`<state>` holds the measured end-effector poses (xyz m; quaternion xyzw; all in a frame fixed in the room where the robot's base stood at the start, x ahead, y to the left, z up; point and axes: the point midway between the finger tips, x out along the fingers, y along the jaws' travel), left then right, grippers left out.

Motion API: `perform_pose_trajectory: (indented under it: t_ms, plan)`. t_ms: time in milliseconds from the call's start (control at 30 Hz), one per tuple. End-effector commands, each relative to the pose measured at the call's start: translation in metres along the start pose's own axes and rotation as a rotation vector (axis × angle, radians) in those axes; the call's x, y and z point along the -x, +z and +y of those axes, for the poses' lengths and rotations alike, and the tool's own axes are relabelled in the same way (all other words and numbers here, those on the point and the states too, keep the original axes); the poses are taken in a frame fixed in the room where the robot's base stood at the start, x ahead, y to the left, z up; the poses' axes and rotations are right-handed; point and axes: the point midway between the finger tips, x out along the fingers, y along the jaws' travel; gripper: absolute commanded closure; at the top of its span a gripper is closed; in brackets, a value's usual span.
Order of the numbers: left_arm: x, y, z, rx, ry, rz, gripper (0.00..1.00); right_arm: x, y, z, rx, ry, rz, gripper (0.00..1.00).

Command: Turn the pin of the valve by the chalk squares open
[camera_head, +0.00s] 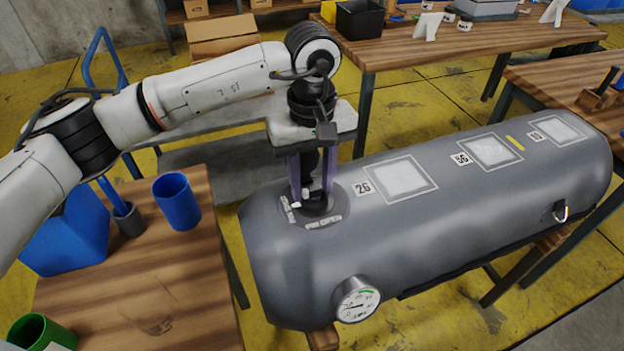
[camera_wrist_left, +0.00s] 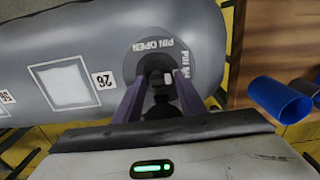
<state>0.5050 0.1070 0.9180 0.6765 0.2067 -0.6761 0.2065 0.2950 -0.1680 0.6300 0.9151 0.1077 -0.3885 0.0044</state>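The valve (camera_head: 316,203) is a dark round fitting on top of the grey inflatable tube (camera_head: 450,220), at its left end. Its plate reads "PIN OPEN" and "PIN SH…", the rest covered. A small whitish pin (camera_head: 300,194) points toward the "PIN SH…" lettering; it also shows in the left wrist view (camera_wrist_left: 168,77). My left gripper (camera_head: 312,190) points down over the valve. Its two purple fingers stand apart on either side of the valve's middle; I cannot tell whether they touch it. Pale chalk squares (camera_head: 400,179) line the tube's top. My right gripper is out of view.
A pressure gauge (camera_head: 357,299) sticks out of the tube's near side. A wooden table (camera_head: 150,290) at left holds a blue cup (camera_head: 177,201) and a green cup (camera_head: 41,333). Another table (camera_head: 470,42) stands behind the tube. Yellow floor shows between.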

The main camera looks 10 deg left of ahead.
Motion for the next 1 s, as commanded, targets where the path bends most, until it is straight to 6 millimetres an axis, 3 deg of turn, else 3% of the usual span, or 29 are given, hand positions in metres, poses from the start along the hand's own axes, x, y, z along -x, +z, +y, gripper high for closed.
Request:
perform_pose_trajectory:
  t_ms: [33, 167, 567, 1000]
  plan:
    - [0.000, 0.000, 0.000, 0.000, 0.000, 0.000, 0.72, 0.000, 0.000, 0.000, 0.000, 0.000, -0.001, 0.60]
    - [0.000, 0.000, 0.000, 0.000, 0.000, 0.000, 0.94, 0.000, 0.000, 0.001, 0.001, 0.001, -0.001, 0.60]
    - [-0.001, 0.001, 0.000, 0.072, 0.001, -0.001, 0.95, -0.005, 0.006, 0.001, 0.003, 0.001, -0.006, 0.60]
    - [-0.001, 0.002, 0.001, 0.431, 0.002, 0.000, 0.95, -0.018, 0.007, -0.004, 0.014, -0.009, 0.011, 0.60]
